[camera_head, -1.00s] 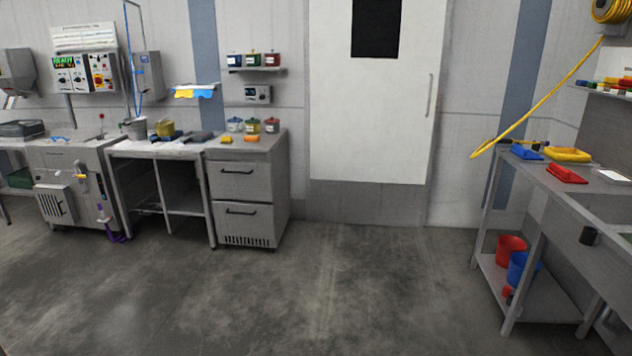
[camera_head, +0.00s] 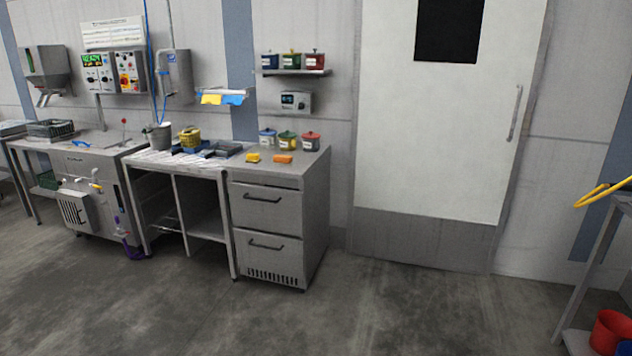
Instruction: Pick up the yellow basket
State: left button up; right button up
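Neither of my grippers shows in the head view. Nothing of mine is seen near the basket.
A drawer cabinet (camera_head: 268,235) bears lidded pots (camera_head: 287,140), a yellow sponge (camera_head: 253,157) and an orange sponge (camera_head: 283,159). A steel machine (camera_head: 85,165) stands at left. A white door (camera_head: 440,120) is at right. The floor (camera_head: 300,325) in front is clear.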

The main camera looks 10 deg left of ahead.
aim_at(187, 138)
jog(key=i+j+u, duration=0.1)
jog(key=i+u, duration=0.65)
jog(key=i+l+u, duration=0.1)
jog(key=i+u, duration=0.3)
jog(key=i+j, duration=0.15)
jog(key=i, duration=0.3)
jog(key=i+j+z, duration=0.1)
jog(key=i, duration=0.4)
jog(key=i+j, duration=0.25)
jog(key=i, duration=0.2)
jog(key=i+j+z, duration=0.35)
jog(key=i+j, duration=0.1)
jog(key=i, duration=0.1)
